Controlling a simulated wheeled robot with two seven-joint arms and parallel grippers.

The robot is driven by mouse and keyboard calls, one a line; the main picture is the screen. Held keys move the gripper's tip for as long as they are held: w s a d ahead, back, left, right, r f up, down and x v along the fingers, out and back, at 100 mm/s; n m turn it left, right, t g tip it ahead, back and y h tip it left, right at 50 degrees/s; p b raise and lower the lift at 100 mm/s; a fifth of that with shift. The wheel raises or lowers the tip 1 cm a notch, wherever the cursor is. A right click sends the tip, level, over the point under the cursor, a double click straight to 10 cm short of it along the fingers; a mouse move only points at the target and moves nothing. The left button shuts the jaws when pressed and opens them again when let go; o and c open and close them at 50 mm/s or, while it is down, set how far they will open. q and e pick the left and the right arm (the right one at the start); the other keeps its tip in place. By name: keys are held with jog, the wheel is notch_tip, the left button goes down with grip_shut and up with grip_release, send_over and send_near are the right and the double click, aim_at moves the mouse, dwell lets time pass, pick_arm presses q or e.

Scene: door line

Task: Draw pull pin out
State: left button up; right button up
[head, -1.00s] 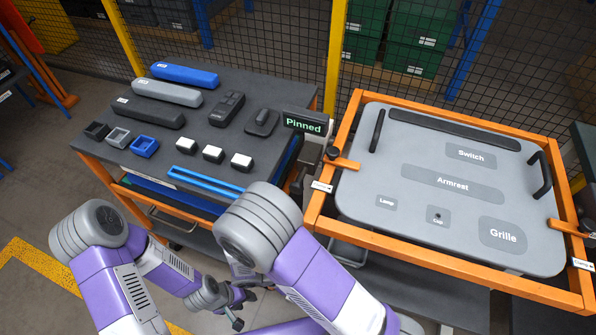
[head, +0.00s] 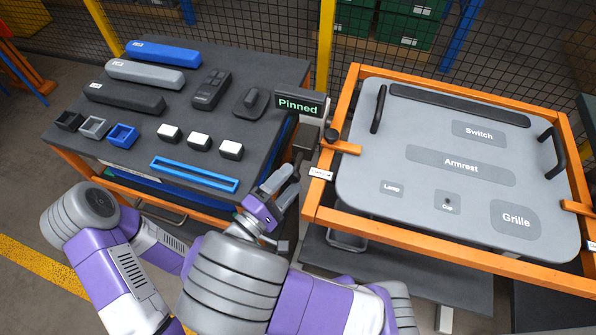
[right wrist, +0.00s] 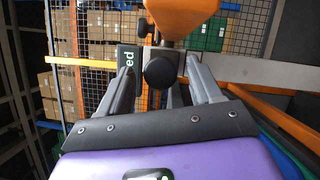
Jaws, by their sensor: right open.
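A round black knob (right wrist: 160,70), which looks like the pull pin, sits below an orange bracket (right wrist: 180,15) in the right wrist view. My right gripper (head: 284,180) is open at the left side of the orange frame, below the sign. In the right wrist view its two fingers stand either side of the knob, with a gap showing; contact cannot be told. The sign (head: 299,105) reads "Pinned". The knob is not clear in the head view. My left gripper is hidden behind my arms.
A grey panel (head: 400,190) with labelled recesses lies in the orange frame (head: 341,95). An orange clamp (head: 345,148) with a black knob grips its left edge. The dark table (head: 190,118) at left holds bars, blocks and a blue tray (head: 194,175).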

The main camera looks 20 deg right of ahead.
aim_at(297, 164)
jog(key=shift+b+x, duration=0.3)
jog(key=shift+x, duration=1.7)
